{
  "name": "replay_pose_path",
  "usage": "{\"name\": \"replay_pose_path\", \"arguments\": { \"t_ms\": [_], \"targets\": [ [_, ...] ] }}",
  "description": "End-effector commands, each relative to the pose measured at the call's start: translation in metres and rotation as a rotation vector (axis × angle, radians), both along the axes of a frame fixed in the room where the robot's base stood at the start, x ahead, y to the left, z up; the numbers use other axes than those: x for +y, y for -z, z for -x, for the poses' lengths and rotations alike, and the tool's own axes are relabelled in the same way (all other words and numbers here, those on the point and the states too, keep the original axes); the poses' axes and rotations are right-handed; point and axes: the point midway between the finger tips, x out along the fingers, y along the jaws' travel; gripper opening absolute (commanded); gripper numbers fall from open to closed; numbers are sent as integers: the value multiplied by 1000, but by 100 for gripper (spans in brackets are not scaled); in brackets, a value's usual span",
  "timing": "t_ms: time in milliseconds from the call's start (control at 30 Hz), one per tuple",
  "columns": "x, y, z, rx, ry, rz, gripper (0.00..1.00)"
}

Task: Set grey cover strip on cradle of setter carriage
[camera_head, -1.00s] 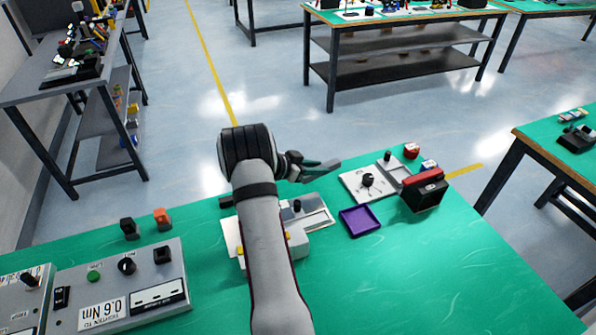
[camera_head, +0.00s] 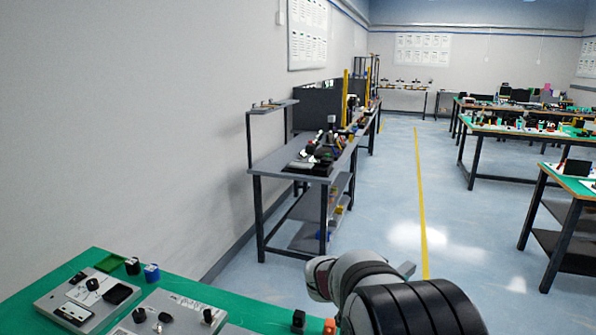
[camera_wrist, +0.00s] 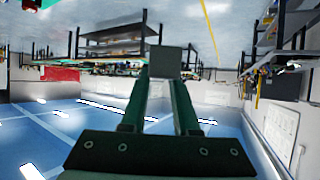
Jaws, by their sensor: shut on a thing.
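In the wrist view my gripper (camera_wrist: 163,78) is shut on a small grey piece (camera_wrist: 165,60), which looks like one end of the grey cover strip. The piece is held up in the air, clear of any surface.
A green bench (camera_head: 40,270) at lower left bears grey control panels (camera_head: 85,298) and small green, black, blue and orange blocks. A grey shelved workbench (camera_head: 265,160) stands against the left wall. More green tables (camera_head: 500,128) stand at right. Open floor with a yellow line lies between.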

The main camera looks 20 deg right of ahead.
Motion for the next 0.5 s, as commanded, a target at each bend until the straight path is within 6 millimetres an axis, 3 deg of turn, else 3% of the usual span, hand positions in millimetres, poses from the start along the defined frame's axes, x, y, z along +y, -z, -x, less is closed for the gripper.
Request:
{"name": "replay_pose_path", "arguments": {
  "t_ms": [33,133,300,400,500],
  "targets": [
    [36,-19,-15,-7,-108,2,0],
    [108,-52,-34,-9,-330,3,0],
    [221,-97,-36,-10,-685,1,0],
    [268,-115,-27,-9,-845,0,0],
    [298,-126,-17,-6,-953,0,0]
  ]
}}
